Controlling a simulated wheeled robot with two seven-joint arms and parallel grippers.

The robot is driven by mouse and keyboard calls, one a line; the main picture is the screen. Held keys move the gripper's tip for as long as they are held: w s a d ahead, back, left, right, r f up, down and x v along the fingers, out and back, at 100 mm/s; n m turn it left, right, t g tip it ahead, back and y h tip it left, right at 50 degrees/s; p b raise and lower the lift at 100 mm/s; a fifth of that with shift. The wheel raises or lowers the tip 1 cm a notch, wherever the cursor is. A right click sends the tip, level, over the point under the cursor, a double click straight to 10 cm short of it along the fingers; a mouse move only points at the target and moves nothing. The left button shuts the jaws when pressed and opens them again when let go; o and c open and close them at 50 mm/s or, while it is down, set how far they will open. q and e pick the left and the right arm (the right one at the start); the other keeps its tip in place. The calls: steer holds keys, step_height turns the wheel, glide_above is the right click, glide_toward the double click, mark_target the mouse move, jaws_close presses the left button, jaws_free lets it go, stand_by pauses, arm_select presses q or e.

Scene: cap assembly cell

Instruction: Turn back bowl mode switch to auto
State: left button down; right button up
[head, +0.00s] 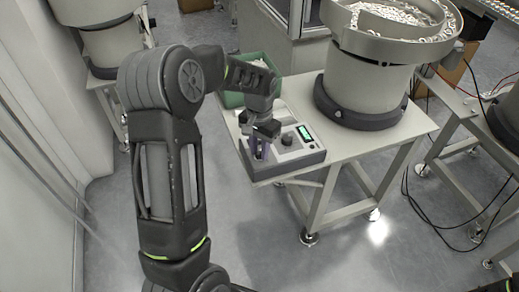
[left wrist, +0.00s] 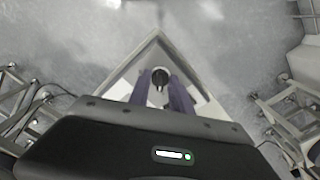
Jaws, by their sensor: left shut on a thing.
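A grey control box (head: 312,157) with a small green display (head: 305,134) and a dark round knob (head: 287,139) sits on a table in front of a bowl feeder. My left gripper (head: 261,150) reaches down over the left part of the box, its purple fingers at the panel. In the left wrist view, my left gripper (left wrist: 161,88) has its fingers on either side of a small black switch (left wrist: 160,75) and is shut on it. The switch's setting and labels cannot be read. My right gripper is not in view.
The bowl feeder (head: 365,88) stands just behind the box on the light table (head: 405,128). A green bin (head: 232,99) is behind my left gripper. Another feeder (head: 108,40) stands at the upper left. Cables hang at the right. Grey floor is open in front of the table.

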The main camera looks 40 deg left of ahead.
arm_select(q)
steer(key=c, duration=1.2)
jaws_free()
steer(key=shift+o, duration=0.2)
step_height(320, 180, up, 8)
steer(key=shift+f, duration=0.1)
